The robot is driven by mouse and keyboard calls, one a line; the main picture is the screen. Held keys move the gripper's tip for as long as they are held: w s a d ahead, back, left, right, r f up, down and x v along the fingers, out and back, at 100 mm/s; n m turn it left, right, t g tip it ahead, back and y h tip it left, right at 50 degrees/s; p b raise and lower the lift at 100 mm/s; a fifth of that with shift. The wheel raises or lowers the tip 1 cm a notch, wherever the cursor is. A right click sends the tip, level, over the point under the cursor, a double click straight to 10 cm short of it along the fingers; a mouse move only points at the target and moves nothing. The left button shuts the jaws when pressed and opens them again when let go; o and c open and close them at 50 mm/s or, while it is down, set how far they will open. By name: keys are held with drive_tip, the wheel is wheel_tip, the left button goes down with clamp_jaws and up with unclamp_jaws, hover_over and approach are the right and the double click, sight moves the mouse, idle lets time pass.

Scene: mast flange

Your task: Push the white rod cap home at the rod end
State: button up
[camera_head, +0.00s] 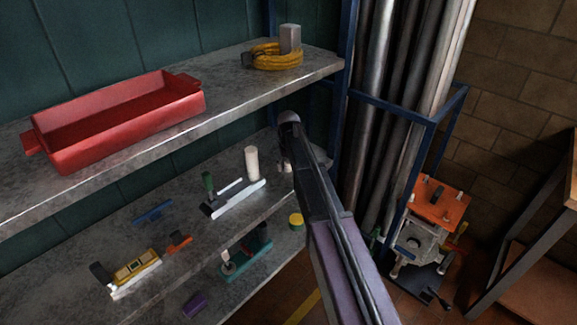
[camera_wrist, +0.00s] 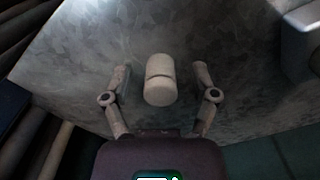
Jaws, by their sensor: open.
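In the wrist view a short off-white cylinder stands between my fingers, with a dark seam across it. The nearer, rounder piece looks like the white rod cap (camera_wrist: 160,92). The piece beyond the seam looks like the rod end (camera_wrist: 159,65). I cannot tell how wide the seam is. My gripper (camera_wrist: 161,76) is open, one finger on each side of the cylinder, with a clear gap on both sides. In the head view my arm hides most of the gripper. A white upright cylinder (camera_head: 251,163) stands on the lower shelf there; I cannot tell if it is the same piece.
A red tray (camera_head: 60,155) and a coiled yellow cable (camera_head: 272,57) beside a grey block (camera_head: 290,38) are on the upper shelf. Several small tools lie on the lower shelf (camera_head: 120,225). A pale block (camera_wrist: 300,40) sits at the wrist view's upper right.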

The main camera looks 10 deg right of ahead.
sight(288, 162)
drive_tip(key=c, duration=1)
drive_tip(key=shift+r, duration=0.1)
wheel_tip(288, 162, up, 4)
drive_tip(key=p, duration=0.4)
drive_tip(key=s+d, duration=0.1)
drive_tip(key=s, duration=0.4)
drive_tip(key=s+d, duration=0.1)
drive_tip(key=s, duration=0.4)
drive_tip(key=s+d+p, duration=0.1)
drive_tip(key=s, duration=0.4)
drive_tip(key=shift+s+d+r, duration=0.2)
drive_tip(key=shift+s+r, duration=0.15)
drive_tip(key=shift+r, duration=0.05)
